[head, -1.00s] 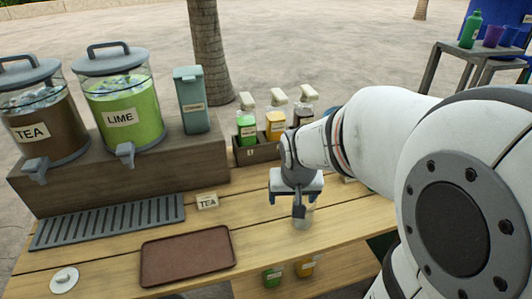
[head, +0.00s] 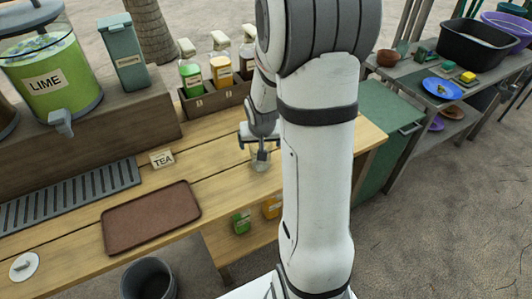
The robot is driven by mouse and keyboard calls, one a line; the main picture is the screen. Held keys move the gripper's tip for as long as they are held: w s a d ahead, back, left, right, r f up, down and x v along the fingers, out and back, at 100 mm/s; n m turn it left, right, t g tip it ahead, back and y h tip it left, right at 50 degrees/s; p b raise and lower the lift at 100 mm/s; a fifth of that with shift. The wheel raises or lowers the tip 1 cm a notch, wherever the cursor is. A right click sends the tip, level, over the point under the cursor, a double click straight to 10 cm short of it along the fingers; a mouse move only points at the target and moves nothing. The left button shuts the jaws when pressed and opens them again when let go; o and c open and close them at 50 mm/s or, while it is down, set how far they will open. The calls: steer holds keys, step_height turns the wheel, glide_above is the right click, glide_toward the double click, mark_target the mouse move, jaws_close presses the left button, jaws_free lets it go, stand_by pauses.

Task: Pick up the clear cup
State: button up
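The clear cup (head: 259,164) stands on the wooden table, right of the TEA card, and is small and partly hidden behind my gripper. My gripper (head: 262,154) points down right at the cup, and a grey finger overlaps the cup's upper part. I cannot tell whether the fingers are spread around the cup or closed on it. My white arm hides the table just right of it.
A brown tray (head: 150,217), a drip grate (head: 75,192) and a TEA card (head: 161,158) lie to the left. A bottle rack (head: 214,97) stands behind the gripper. A grey bin (head: 148,279) is below the front edge. A side counter (head: 440,96) stands right.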

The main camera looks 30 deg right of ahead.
steer(key=shift+w+f, duration=0.1)
steer(key=shift+f, duration=0.25)
steer(key=c, duration=1.1)
